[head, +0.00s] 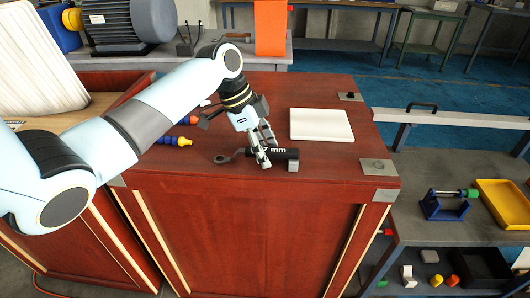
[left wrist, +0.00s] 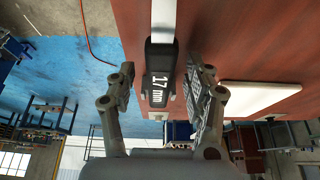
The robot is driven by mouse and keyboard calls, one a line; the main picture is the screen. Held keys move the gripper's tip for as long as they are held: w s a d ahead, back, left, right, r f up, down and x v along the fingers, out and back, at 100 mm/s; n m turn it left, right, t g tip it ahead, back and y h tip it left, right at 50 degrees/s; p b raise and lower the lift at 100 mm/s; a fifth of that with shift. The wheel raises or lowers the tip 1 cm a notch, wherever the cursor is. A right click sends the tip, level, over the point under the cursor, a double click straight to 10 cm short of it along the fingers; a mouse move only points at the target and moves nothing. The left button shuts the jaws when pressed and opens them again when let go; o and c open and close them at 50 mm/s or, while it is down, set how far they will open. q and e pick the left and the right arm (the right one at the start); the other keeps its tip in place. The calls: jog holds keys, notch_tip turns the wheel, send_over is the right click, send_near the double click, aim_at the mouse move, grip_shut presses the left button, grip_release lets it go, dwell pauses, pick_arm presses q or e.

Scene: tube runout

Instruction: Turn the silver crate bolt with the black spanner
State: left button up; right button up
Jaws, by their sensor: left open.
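The black spanner (head: 284,154), marked 17 mm, lies across the red-brown crate top (head: 340,179) near its front edge. Its grey ring end (head: 223,159) points left, and a small grey block (head: 293,166) is at its right end. My left gripper (head: 263,153) is at the spanner's handle. In the left wrist view the open fingers (left wrist: 165,90) stand either side of the black handle (left wrist: 159,62), with gaps on both sides. A silver corner plate (head: 378,166) with a small raised, bolt-like piece is to the right. My right gripper is not in view.
A white flat slab (head: 321,124) lies behind the spanner. Another metal corner plate (head: 350,96) is at the back right. Blue and red-tipped parts (head: 174,141) lie left of my gripper. A grey side table with a yellow tray (head: 503,203) stands at right.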

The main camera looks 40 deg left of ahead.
pick_arm(q)
jog(key=shift+d+f, duration=0.1)
jog(key=shift+f, duration=0.05)
grip_shut()
dwell(0.4)
jog(key=shift+w+r, duration=0.1)
jog(key=shift+r, duration=0.4)
notch_tip(320, 180, up, 3)
jog(key=shift+f, duration=0.15)
jog(key=s+d+r, duration=0.7)
jog(key=s, duration=0.2)
jog(key=shift+d+r, duration=0.2)
jog(key=shift+d, duration=0.05)
jog(key=c, duration=0.6)
grip_release()
grip_shut()
